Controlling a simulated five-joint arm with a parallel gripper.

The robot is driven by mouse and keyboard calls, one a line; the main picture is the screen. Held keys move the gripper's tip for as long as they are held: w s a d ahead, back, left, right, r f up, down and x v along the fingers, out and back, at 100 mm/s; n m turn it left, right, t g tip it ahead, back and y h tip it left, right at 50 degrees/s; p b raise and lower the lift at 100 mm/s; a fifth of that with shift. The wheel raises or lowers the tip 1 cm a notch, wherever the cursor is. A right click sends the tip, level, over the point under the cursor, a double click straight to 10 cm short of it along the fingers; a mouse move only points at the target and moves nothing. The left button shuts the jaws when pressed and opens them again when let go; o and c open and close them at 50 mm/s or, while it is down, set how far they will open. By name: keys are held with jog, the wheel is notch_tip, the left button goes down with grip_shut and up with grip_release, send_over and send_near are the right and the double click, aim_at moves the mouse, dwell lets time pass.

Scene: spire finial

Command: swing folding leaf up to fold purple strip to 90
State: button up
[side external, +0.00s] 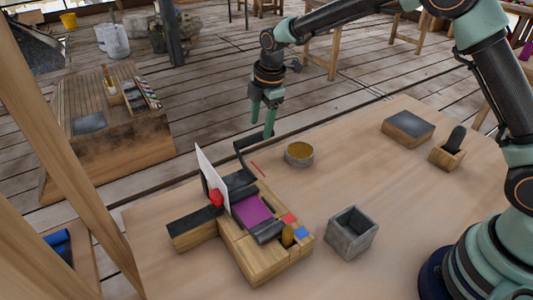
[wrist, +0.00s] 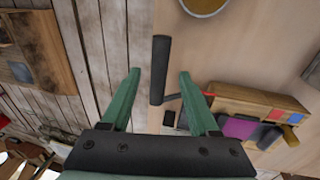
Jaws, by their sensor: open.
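The purple strip (side external: 252,210) lies flat on a wooden fixture (side external: 262,262), between a dark plate, apparently the folding leaf (side external: 240,181), and a dark clamp bar (side external: 267,233). A black handle (side external: 253,141) joins the leaf by a thin arm at its far side. My gripper (side external: 261,121) is open, pointing down just above the handle. In the wrist view, the handle (wrist: 160,68) lies between the two green fingers of my gripper (wrist: 159,74), with gaps either side. The purple strip (wrist: 237,128) shows there at lower right. Whether the fingers reach handle height is unclear.
A round tin (side external: 299,154), grey open box (side external: 351,233), grey-topped block (side external: 408,127) and wooden holder (side external: 447,153) stand to the right. Table between them is clear.

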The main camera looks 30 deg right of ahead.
aim_at(260, 134)
jog(key=shift+w+f, duration=0.2)
jog(key=shift+f, duration=0.6)
jog(key=shift+w+f, duration=0.15)
jog(key=shift+f, duration=0.65)
grip_shut()
jog(key=shift+s, duration=0.1)
